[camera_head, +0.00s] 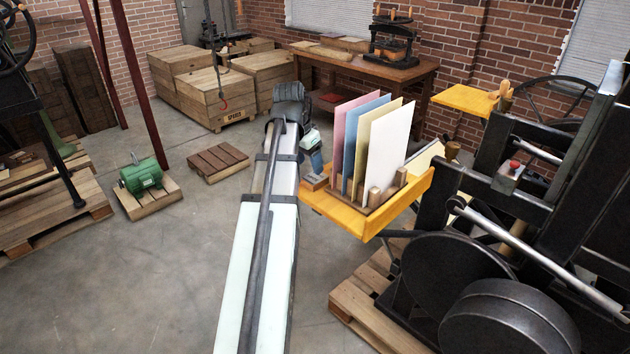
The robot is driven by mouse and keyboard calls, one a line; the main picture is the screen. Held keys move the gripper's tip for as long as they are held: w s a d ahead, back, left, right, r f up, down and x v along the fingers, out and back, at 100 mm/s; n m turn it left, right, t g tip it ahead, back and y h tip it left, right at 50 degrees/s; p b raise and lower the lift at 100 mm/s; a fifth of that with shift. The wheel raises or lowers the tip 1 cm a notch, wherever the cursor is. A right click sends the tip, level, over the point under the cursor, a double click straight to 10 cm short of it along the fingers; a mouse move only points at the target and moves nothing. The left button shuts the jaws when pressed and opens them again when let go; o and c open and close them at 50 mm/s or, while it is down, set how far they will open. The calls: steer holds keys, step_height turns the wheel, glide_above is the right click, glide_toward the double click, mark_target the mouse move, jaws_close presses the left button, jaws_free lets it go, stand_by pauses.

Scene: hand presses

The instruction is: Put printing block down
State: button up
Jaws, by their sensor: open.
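My arm reaches forward from the bottom centre, and my gripper (316,170) points down at the left end of a yellow shelf (365,222) on the press. My gripper is open. A small brownish-grey block (315,183), which looks like the printing block, rests on the shelf's left corner directly below the gripper. The fingertips are small here, and I cannot tell whether they still touch the block.
Pink, blue, cream and white sheets (390,150) stand upright in a wooden rack on the shelf, just right of my gripper. The dark press (500,270) with its rollers fills the right side. Open floor (150,290) lies to the left.

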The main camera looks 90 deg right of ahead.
mark_target(315, 177)
steer(key=shift+s+d+x, duration=0.1)
steer(key=shift+d+x, duration=0.05)
steer(key=shift+x, duration=1.45)
steer(key=shift+s+d+x, duration=0.15)
steer(key=shift+x, duration=1.4)
steer(key=shift+r, duration=0.1)
steer(key=c, duration=0.8)
step_height(315, 177, up, 18)
steer(key=shift+r, duration=0.1)
steer(key=shift+c, duration=0.2)
